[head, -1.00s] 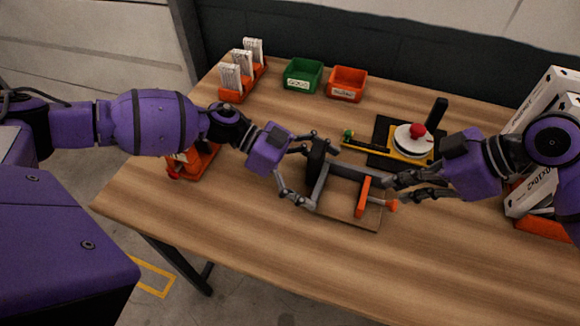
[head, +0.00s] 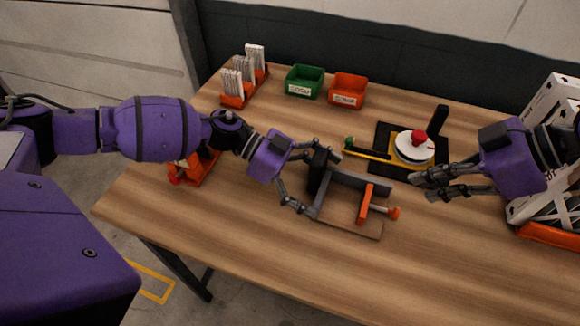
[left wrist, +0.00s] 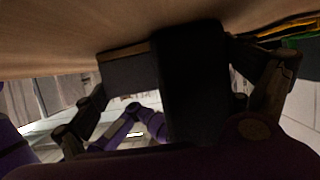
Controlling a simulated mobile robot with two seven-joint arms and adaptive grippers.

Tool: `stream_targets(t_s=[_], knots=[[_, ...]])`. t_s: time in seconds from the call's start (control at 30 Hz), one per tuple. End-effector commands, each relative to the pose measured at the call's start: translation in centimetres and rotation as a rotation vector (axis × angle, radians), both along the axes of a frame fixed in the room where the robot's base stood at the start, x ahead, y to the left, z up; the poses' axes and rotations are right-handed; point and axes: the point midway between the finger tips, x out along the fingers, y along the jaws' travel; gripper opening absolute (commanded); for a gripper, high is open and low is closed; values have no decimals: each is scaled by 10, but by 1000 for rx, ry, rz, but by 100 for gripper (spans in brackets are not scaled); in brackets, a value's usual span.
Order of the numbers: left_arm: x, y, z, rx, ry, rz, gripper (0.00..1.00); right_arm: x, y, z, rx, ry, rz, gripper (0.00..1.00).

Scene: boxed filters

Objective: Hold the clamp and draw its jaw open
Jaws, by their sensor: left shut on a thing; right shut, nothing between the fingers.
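The clamp lies on the table, with a dark grey frame (head: 358,181), a black block (head: 319,170) at its left end, an orange jaw (head: 366,204) across it and an orange knob (head: 393,213) at its right. A gap shows between the black block and the orange jaw. My left gripper (head: 318,186) is shut on the clamp at its black block end. In the left wrist view the black block (left wrist: 190,85) stands between the fingers.
A wooden board (head: 350,228) lies under the clamp. Behind it is a black fixture with a white disc and red knob (head: 418,137). Green (head: 304,81) and orange (head: 347,90) bins and a filter rack (head: 236,99) stand at the back. Boxes (head: 545,110) stand at right. The front table is clear.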

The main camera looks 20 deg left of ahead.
Motion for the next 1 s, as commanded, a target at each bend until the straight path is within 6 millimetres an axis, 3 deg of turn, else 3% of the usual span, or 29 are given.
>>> stream_targets(t_s=[0.07, 0.1, 0.13, 0.57, 1.0], knots=[[-1, -1, 0, 0, 1, -4, 51, 0, 0, 0, 0, 0, 0, 0], [-1, -1, 0, 0, 1, -4, 97, 0, 0, 0, 0, 0, 0, 0], [-1, -1, 0, 1, 1, -4, 100, 0, 0, 0, 0, 0, 0, 0], [1, 5, 3, 1, -2, 0, 100, 0, 0, 0, 0, 0, 0, 0], [1, 82, 34, 3, 0, 1, 100, 0, 0, 0, 0, 0, 0, 0]])
